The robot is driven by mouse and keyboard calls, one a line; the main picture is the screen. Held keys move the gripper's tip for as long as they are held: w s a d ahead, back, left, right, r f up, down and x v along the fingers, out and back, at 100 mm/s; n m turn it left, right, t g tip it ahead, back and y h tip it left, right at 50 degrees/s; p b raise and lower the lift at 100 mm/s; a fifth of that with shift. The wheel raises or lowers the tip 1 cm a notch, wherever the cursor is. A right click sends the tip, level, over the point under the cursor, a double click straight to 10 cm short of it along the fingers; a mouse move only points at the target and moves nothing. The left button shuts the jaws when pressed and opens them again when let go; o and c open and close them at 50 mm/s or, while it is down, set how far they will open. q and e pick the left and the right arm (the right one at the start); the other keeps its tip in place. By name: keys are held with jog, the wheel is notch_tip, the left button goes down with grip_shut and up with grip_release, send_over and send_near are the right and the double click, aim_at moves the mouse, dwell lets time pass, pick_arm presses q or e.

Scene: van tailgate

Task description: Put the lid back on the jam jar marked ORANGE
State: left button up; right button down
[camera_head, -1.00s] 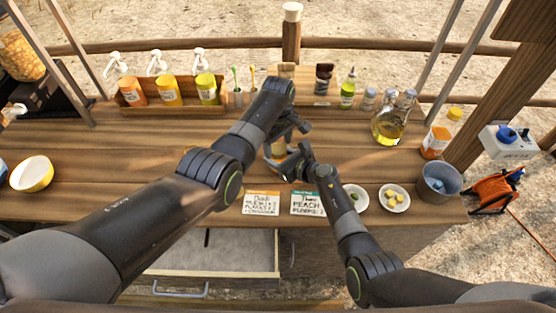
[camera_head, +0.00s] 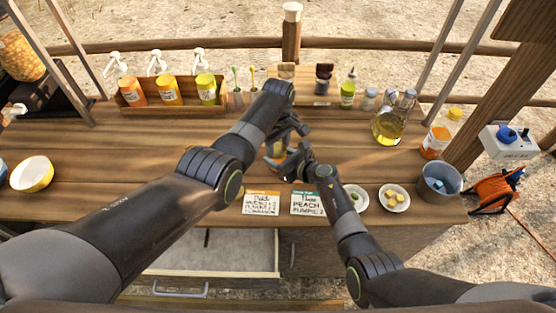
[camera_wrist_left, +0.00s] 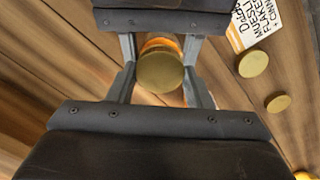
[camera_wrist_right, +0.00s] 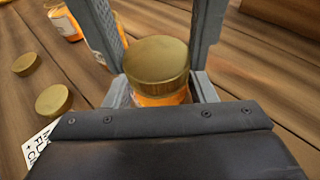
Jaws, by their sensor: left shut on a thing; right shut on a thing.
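A jar with orange contents (camera_wrist_right: 160,98) stands between my grippers, with a gold lid (camera_wrist_right: 156,60) over its mouth. In the left wrist view the lid (camera_wrist_left: 160,71) looks round and level, with a little orange visible past its edge. My left gripper (camera_wrist_left: 160,75) is shut on the lid from above. My right gripper (camera_wrist_right: 160,90) is shut on the jar's body from the side. Whether the lid is fully seated cannot be told. The jar's marking is hidden. In the head view my arms mostly cover the jar, left gripper (camera_head: 290,128) above right gripper (camera_head: 288,162).
Two loose gold lids (camera_wrist_left: 253,63) (camera_wrist_left: 278,103) lie on the wooden counter near a "Dad" card (camera_head: 262,203). Another orange jar (camera_wrist_right: 64,24) stands nearby. A "PEACH" card (camera_head: 308,203), small dishes (camera_head: 394,207) and a grey bucket (camera_head: 456,182) line the front right.

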pick_arm(q)
jog(key=m, duration=0.5)
jog(key=shift+m, duration=0.4)
jog(key=m, duration=0.4)
jog(key=shift+m, duration=0.3)
jog(key=m, duration=0.4)
jog(key=shift+m, duration=0.3)
jog(key=m, duration=0.5)
jog(key=shift+m, duration=0.3)
jog(key=o, duration=1.1)
jog(key=shift+r, duration=2.25)
jog(key=shift+c, duration=0.3)
